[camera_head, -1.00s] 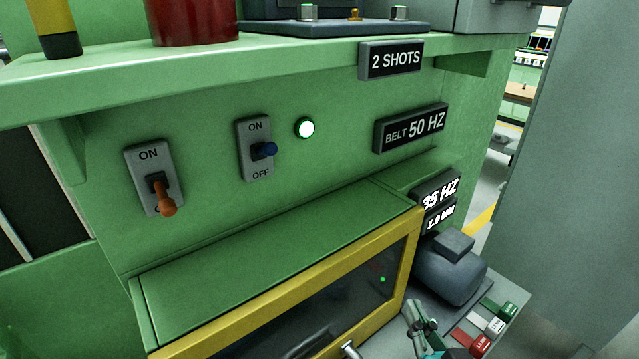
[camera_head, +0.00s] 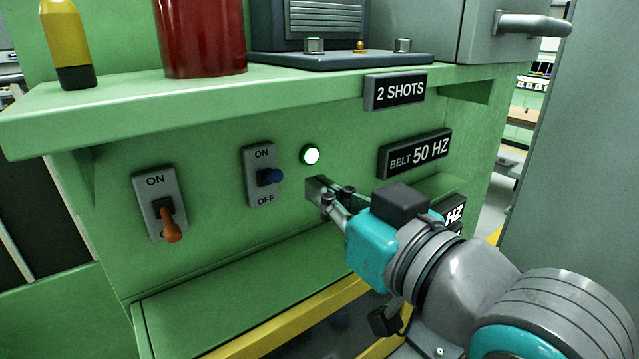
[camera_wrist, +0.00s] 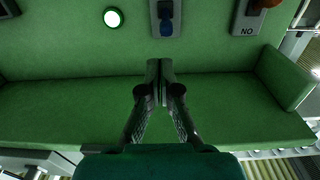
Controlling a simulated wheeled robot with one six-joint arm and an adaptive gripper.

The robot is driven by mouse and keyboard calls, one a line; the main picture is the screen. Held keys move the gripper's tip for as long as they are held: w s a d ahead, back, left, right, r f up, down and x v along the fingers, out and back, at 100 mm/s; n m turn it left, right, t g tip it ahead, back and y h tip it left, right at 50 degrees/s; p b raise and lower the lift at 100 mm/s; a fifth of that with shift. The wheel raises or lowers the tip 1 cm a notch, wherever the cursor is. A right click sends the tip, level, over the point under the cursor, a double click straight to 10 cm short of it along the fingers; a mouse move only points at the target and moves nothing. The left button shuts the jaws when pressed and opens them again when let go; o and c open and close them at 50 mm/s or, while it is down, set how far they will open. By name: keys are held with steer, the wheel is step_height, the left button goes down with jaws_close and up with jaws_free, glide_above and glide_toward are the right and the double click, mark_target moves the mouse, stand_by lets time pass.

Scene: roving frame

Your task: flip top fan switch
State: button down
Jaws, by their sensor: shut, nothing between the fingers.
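Two switches sit on the green panel. The left one is a grey plate (camera_head: 147,187) marked ON, with an orange lever (camera_head: 170,226) pointing down. The right one is a grey plate (camera_head: 262,192) marked ON and OFF, with a blue lever (camera_head: 270,176) sticking out at mid-height. The blue lever also shows at the top of the wrist view (camera_wrist: 166,27). My gripper (camera_head: 318,190) is shut and empty, to the right of and slightly below the blue lever, apart from it. No label shows which switch is the top fan switch.
A lit round lamp (camera_head: 311,155) is above my gripper. The belt display (camera_head: 415,153) reads 50 HZ. A green shelf (camera_head: 130,101) overhangs the panel, bearing a red cylinder (camera_head: 203,40) and a yellow-black bottle (camera_head: 66,42). A green ledge with a yellow frame (camera_head: 290,318) juts out below.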

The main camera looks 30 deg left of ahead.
mark_target(280, 181)
steer(key=shift+n+g, duration=0.3)
steer(key=shift+s+r+x, duration=0.1)
steer(key=shift+r+x, duration=0.15)
steer(key=shift+x, duration=1.1)
steer(key=shift+s+r+x, duration=0.1)
steer(key=shift+r+x, duration=0.1)
steer(key=shift+x, duration=1.1)
steer(key=shift+s+r+x, duration=0.15)
steer(key=shift+r+x, duration=0.1)
steer(key=shift+x, duration=1.1)
steer(key=shift+a, duration=0.15)
steer(key=shift+f, duration=1.5)
steer(key=v, duration=0.6)
steer(key=shift+r, duration=0.35)
